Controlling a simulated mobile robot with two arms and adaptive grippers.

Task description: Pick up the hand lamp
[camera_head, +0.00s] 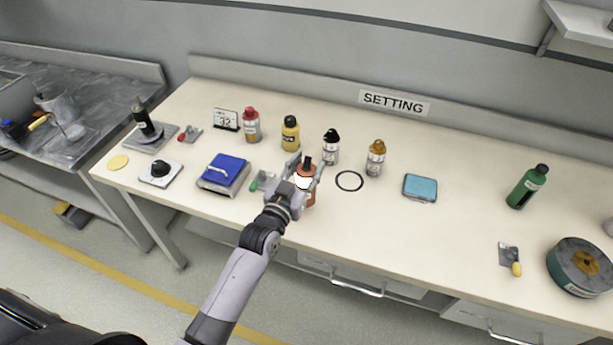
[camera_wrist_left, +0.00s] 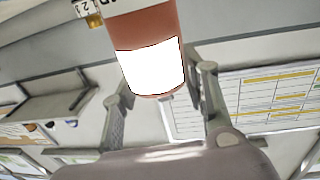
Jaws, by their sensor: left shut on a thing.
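My left gripper (camera_head: 304,175) is shut on an orange-red bottle (camera_head: 308,196) with a white label and a dark top, near the front edge of the bench. In the left wrist view the bottle (camera_wrist_left: 150,62) stands between the two fingers, its upper part cut off by the frame. I cannot tell whether its base touches the bench. I cannot make out a thing that is clearly a hand lamp. My right gripper is not in view.
On the bench (camera_head: 440,240), bottles of red (camera_head: 252,126), yellow (camera_head: 290,134), white (camera_head: 331,150) and amber (camera_head: 376,160) stand behind the gripper. A black ring (camera_head: 349,181) lies to its right, a blue scale (camera_head: 223,173) to its left. The bench's front middle-right is clear.

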